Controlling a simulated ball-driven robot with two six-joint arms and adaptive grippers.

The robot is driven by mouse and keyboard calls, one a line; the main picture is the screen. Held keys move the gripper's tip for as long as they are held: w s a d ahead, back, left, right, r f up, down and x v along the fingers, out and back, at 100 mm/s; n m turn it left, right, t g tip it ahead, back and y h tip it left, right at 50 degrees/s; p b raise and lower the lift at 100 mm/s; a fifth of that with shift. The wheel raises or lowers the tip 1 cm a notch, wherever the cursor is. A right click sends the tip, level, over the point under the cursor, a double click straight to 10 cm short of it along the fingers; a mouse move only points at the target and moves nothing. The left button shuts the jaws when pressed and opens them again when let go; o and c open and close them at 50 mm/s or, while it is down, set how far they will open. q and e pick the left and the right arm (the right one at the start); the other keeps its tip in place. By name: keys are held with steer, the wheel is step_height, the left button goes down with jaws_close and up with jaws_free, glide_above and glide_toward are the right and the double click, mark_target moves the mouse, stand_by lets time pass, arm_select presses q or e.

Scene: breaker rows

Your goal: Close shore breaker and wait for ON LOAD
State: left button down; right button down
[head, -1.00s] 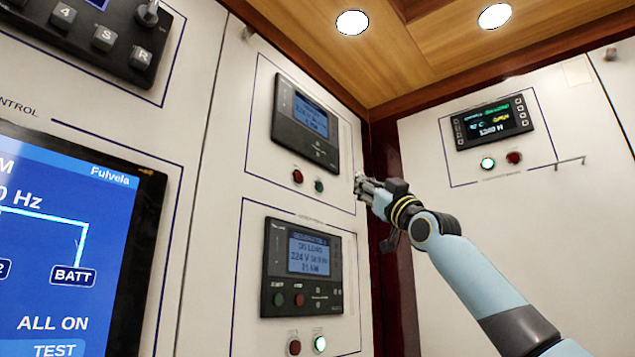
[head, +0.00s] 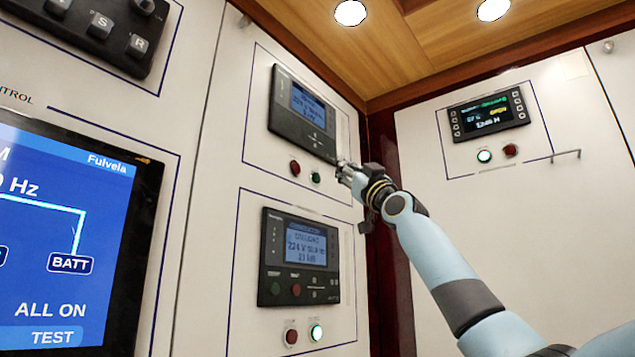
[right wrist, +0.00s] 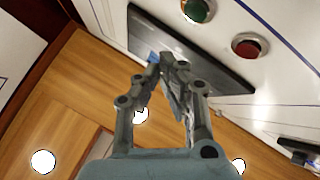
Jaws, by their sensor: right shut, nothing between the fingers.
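The upper breaker panel has a dark display unit (head: 290,118) with a blue screen. Below it are a red button (head: 295,168) and a dark green button (head: 316,177), both looking unlit. The panel's title is too blurred to read, so I cannot tell if it is shore. My right gripper (head: 343,168) is shut and empty, just right of the green button; contact cannot be told. In the right wrist view, the shut fingertips (right wrist: 166,62) overlap the display unit (right wrist: 205,62), with the green button (right wrist: 197,10) and red button (right wrist: 249,46) beyond. My left gripper is not in view.
A lower unit (head: 268,255) shows a voltage and power reading, with a red button (head: 291,336) and a lit green button (head: 316,332) under it. A large blue screen (head: 60,240) is at left. Another display (head: 490,117) and a thin rail (head: 566,155) are on the right wall.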

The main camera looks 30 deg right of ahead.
mark_target(317, 178)
steer(key=shift+w+a+b, duration=0.3)
steer(key=shift+w+b, duration=0.2)
steer(key=shift+w, duration=0.15)
steer(key=shift+w+a+b, duration=0.3)
steer(key=shift+w+b, duration=0.2)
steer(key=shift+w, duration=0.15)
steer(key=shift+w+a+b, duration=0.3)
steer(key=shift+w+b, duration=0.2)
steer(key=shift+w, duration=0.15)
steer(key=shift+f, duration=0.1)
steer(key=shift+w+a+b, duration=0.15)
steer(key=shift+w+b, duration=0.25)
steer(key=shift+b, duration=0.2)
steer(key=shift+w+a+b, duration=0.15)
steer(key=shift+w+b, duration=0.2)
steer(key=shift+b, duration=0.25)
stand_by(0.4)
steer(key=shift+s+d+p, duration=0.35)
steer(key=shift+s+p, duration=0.05)
steer(key=shift+s, duration=0.35)
